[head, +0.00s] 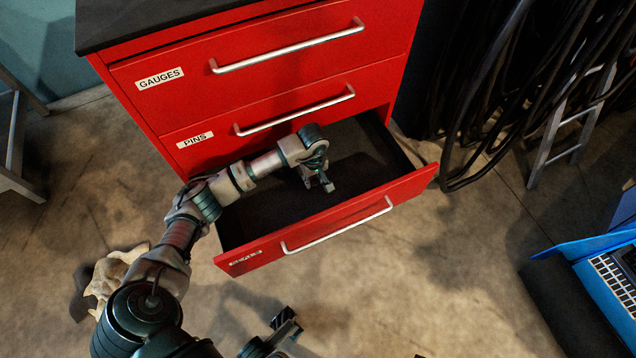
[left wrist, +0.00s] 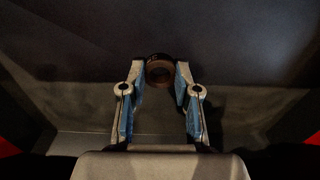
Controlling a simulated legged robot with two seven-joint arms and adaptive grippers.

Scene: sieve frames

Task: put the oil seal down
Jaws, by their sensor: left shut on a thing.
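The oil seal (left wrist: 159,60) is a small dark ring with a brownish middle, seen between the fingertips in the left wrist view. My left gripper (head: 325,186) is inside the open bottom drawer (head: 345,222) of the red cabinet, and it also shows in the left wrist view (left wrist: 162,75). It is shut on the oil seal, over the dark drawer floor. I cannot tell whether the seal touches that floor. In the head view the seal is too small to make out. My right gripper (head: 285,322) shows partly at the bottom edge; its jaws are unclear.
The red cabinet (head: 240,95) has two shut drawers labelled GAUGES and PINS above the open one. Dark cables (head: 490,90) and a ladder (head: 575,125) stand at the right. A blue case with a keyboard (head: 590,265) is at the lower right. The drawer's right part is bare.

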